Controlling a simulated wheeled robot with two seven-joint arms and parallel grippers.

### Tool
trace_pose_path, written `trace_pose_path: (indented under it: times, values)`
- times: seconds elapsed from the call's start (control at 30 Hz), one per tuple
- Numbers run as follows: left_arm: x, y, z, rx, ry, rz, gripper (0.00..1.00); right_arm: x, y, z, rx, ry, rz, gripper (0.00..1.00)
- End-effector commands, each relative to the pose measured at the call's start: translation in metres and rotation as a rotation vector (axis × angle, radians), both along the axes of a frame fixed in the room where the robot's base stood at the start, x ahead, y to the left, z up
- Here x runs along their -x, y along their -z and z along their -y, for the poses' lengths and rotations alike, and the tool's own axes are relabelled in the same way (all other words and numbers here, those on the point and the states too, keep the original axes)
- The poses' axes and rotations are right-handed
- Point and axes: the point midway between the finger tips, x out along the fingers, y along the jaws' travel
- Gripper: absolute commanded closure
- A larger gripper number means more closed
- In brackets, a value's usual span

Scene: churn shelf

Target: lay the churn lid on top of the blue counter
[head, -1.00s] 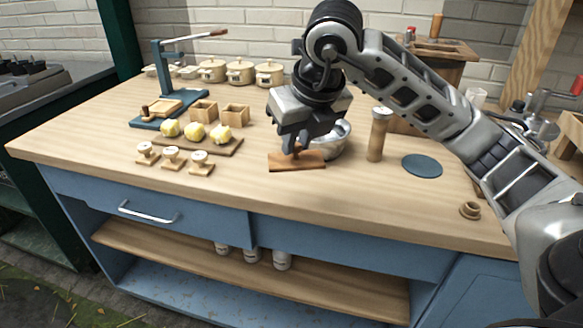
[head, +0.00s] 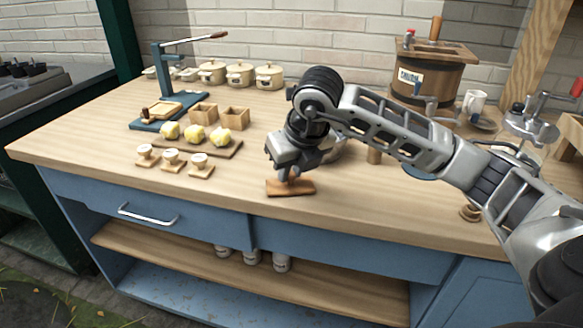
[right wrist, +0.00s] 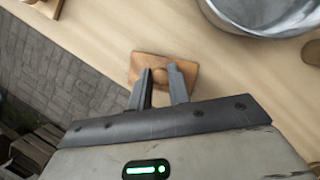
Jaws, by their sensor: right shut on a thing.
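The churn lid (head: 290,188), a small reddish-brown wooden board with a round knob, is near the front edge of the blue counter (head: 330,203), which has a pale wooden top. My right gripper (head: 291,177) is over the lid and shut on its knob. The right wrist view shows the lid (right wrist: 150,66) level between and beyond the fingertips (right wrist: 162,72). The lid looks at or very close to the counter top; I cannot tell whether it touches. My left gripper is not in view.
Behind my right gripper a metal bowl (right wrist: 262,14) is partly hidden. Small wooden stamps (head: 172,160) and a board (head: 228,152) with yellow butter lumps stand to the left. The wooden churn (head: 428,80) stands at the back right. The counter front left of the lid is clear.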

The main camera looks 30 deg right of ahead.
Motion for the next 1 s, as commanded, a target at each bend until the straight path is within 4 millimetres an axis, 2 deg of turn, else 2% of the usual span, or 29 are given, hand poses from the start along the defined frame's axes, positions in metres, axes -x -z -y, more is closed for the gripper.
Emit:
trace_pose_path:
  times: [0.03, 0.07, 0.1, 0.13, 0.37, 0.53, 1.0]
  values:
    - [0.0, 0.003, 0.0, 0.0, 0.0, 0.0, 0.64, 0.0, 0.003, 0.0, 0.0, 0.0, 0.0, 1.0]
    - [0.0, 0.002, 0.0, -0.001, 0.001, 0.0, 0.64, 0.0, 0.002, 0.0, 0.0, 0.0, 0.0, 0.76]
    - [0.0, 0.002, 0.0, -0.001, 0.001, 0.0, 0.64, 0.0, 0.001, 0.0, 0.0, 0.0, 0.0, 0.65]
    - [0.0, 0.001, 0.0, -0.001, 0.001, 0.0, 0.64, 0.0, 0.001, 0.0, 0.0, 0.0, 0.0, 0.6]
    - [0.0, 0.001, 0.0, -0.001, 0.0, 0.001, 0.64, 0.0, 0.001, 0.0, 0.0, 0.0, 0.0, 0.6]
    - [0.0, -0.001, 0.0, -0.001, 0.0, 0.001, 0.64, 0.002, -0.008, 0.0, -0.001, 0.0, 0.004, 0.6]
    - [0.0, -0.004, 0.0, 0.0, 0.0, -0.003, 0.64, 0.038, -0.093, -0.003, 0.0, -0.001, 0.004, 0.6]
